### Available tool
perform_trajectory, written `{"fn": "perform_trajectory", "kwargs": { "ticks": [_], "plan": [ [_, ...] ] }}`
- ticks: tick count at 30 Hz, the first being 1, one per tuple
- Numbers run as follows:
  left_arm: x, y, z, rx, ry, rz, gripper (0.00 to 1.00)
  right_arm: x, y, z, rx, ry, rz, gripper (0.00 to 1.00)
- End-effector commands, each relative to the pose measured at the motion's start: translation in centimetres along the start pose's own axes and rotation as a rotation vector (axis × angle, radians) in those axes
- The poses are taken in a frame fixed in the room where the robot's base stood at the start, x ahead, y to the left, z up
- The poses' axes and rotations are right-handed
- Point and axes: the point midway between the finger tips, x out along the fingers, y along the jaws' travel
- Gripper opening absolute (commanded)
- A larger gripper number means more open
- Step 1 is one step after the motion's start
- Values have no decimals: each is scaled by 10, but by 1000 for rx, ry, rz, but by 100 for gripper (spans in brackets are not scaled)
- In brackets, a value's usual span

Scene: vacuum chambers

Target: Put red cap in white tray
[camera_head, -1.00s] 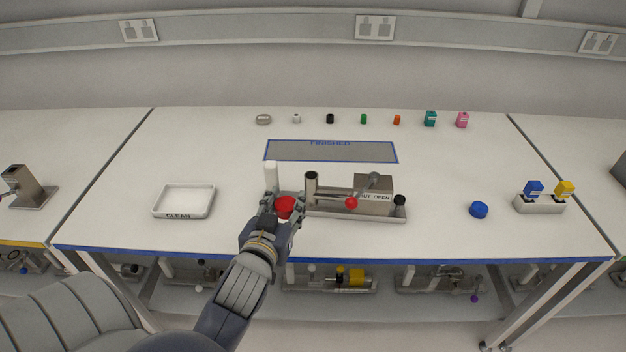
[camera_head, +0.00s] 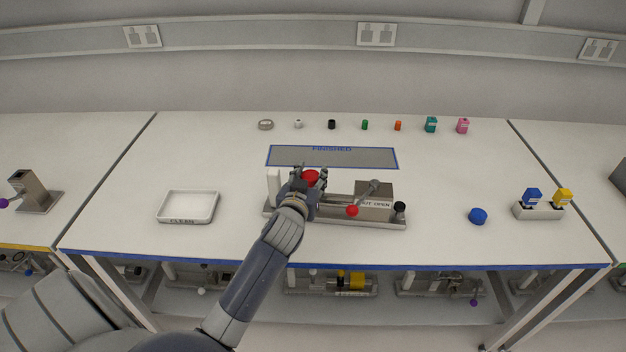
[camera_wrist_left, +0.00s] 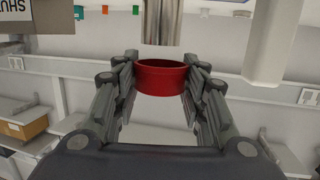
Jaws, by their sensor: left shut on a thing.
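The red cap (camera_head: 311,176) is between the fingers of my left gripper (camera_head: 308,180), at the top of the metal tube on the bench apparatus (camera_head: 330,219). In the left wrist view the red cap (camera_wrist_left: 160,77) is pinched between both fingers, with the metal tube (camera_wrist_left: 163,22) directly at its far side. I cannot tell whether cap and tube touch. My gripper and the cap hide the tube's top in the head view. The white tray (camera_head: 187,204), marked CLEAN, is empty on the bench to the left. My right gripper is out of view.
A white post (camera_head: 274,183) stands left of the tube. A red-knobbed lever (camera_head: 352,211) and a labelled block (camera_head: 374,200) are to the right. The bench between tray and apparatus is clear.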

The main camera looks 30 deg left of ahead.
Motion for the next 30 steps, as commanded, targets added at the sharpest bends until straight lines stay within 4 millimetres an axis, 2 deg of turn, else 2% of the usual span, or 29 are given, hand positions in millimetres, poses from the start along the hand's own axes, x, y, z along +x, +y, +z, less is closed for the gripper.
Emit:
{"fn": "perform_trajectory", "kwargs": {
  "ticks": [5, 6, 8, 12, 24, 25, 27, 30],
  "plan": [
    [21, 2, -5, 1, 3, 0, 28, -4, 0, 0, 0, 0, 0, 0],
    [20, 2, 10, 2, -7, -1, 28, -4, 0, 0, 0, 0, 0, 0],
    [21, 2, 20, 2, -5, 0, 28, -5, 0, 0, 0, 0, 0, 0],
    [23, 2, 26, 0, -1, 0, 28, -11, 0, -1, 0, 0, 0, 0],
    [24, 2, 34, 0, 0, 1, 28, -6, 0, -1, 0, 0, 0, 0],
    [24, 2, 33, 0, 1, 1, 42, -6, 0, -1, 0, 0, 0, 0],
    [24, 2, 32, 0, 1, 1, 57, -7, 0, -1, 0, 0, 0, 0],
    [24, 2, 32, 0, 1, 1, 59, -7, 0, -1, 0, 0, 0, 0]
  ]
}}
